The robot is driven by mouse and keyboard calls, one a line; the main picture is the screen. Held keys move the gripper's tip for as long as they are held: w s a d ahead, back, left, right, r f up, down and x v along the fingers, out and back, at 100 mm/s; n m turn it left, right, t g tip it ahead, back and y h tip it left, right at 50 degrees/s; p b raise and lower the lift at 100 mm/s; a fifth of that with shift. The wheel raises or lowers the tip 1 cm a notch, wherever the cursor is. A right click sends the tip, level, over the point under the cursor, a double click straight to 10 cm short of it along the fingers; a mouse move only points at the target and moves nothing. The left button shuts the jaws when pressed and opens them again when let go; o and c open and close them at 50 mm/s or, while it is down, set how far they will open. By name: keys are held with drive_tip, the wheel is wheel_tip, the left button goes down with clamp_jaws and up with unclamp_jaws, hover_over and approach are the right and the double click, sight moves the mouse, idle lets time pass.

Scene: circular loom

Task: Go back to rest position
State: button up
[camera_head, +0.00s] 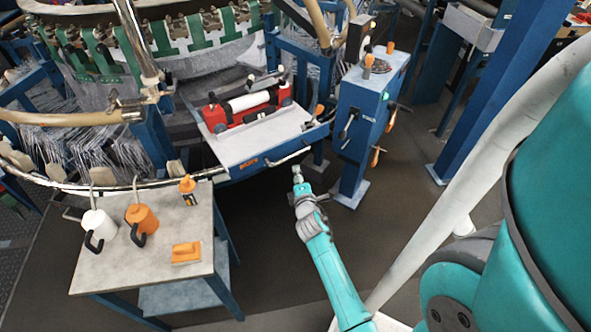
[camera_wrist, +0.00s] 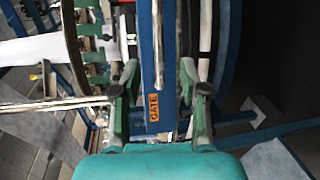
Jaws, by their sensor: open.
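My gripper (camera_head: 298,178) shows in the head view at the end of my teal arm, small, a little below and in front of the blue gate shelf (camera_head: 258,150). In the wrist view my gripper (camera_wrist: 158,82) has its two green fingers spread apart and holds nothing visible. The blue gate edge with its orange label (camera_wrist: 152,106) shows between and beyond the fingers. A silver handle bar (camera_wrist: 158,45) also shows between them. Whether the fingers touch anything cannot be told.
A red device with a white roll (camera_head: 246,103) lies on the shelf. A grey table (camera_head: 150,270) at lower left bears a white can, an orange can, a bottle and an orange block. A blue cabinet (camera_head: 362,125) stands right of the shelf. Dark floor is open to the right.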

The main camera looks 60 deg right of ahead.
drive_tip(key=shift+s+a+r, duration=0.1)
drive_tip(key=shift+s+a, duration=0.25)
drive_tip(key=shift+a, duration=0.05)
idle(0.4)
drive_tip(key=s+a+m+t+y, duration=0.25)
drive_tip(key=s+a, duration=0.25)
drive_tip(key=a, duration=0.8)
drive_tip(key=s+a+m+t+y, duration=0.1)
drive_tip(key=s+a+y, duration=0.35)
drive_tip(key=a, duration=0.85)
drive_tip(key=s+a+r+m+y, duration=0.2)
drive_tip(key=s+a+r, duration=0.4)
drive_tip(key=s, duration=0.3)
drive_tip(key=s+a+r+m+t+y, duration=0.1)
drive_tip(key=s+a+r+m+y, duration=0.2)
drive_tip(key=s+a+r, duration=0.3)
drive_tip(key=s+r, duration=0.1)
drive_tip(key=s, duration=0.1)
drive_tip(key=shift+s+a+r, duration=0.3)
drive_tip(key=shift+s+a, duration=0.1)
